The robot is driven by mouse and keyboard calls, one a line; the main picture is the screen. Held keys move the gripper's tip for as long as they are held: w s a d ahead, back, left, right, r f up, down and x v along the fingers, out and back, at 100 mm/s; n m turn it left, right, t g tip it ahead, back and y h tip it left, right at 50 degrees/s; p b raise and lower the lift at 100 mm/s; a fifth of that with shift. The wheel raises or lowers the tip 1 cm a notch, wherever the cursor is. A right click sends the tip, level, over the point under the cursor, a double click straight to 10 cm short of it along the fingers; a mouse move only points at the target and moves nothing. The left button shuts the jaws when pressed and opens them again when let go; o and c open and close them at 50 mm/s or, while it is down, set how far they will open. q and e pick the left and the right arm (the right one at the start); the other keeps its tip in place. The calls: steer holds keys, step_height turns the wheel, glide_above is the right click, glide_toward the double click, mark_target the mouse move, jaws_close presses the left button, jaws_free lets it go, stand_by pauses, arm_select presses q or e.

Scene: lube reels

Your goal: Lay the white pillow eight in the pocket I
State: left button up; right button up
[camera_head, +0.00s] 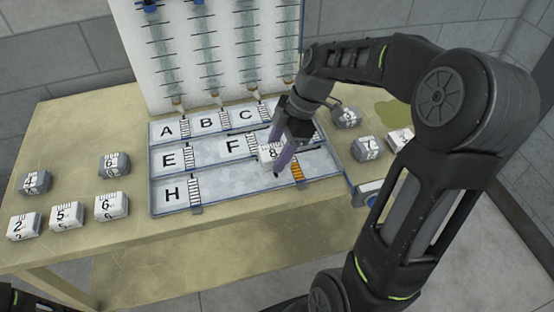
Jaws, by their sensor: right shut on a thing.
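My right gripper (281,162) is shut on the white pillow eight (268,153), a small white block with a dark 8 on its face. It holds the block over the right part of the lettered tray (225,190), near the boundary of the middle and bottom rows. I cannot tell its exact height above the tray. The bottom row shows the letter H at left, then a wide grey pocket (240,184) with no readable letter. The letter I is not visible; the gripper and block may cover it.
White blocks (64,215) and grey blocks (114,165) sit on the table left of the tray. More blocks (367,147) lie to the right, near my right arm. A white board (215,50) with hanging reels stands behind. The table's front strip is clear.

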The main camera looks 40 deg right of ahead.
step_height(320, 180, down, 3)
steer(key=shift+f, duration=0.2)
steer(key=shift+f, duration=0.1)
steer(key=o, duration=1.1)
steer(key=b+v, duration=0.1)
steer(key=v, duration=1.1)
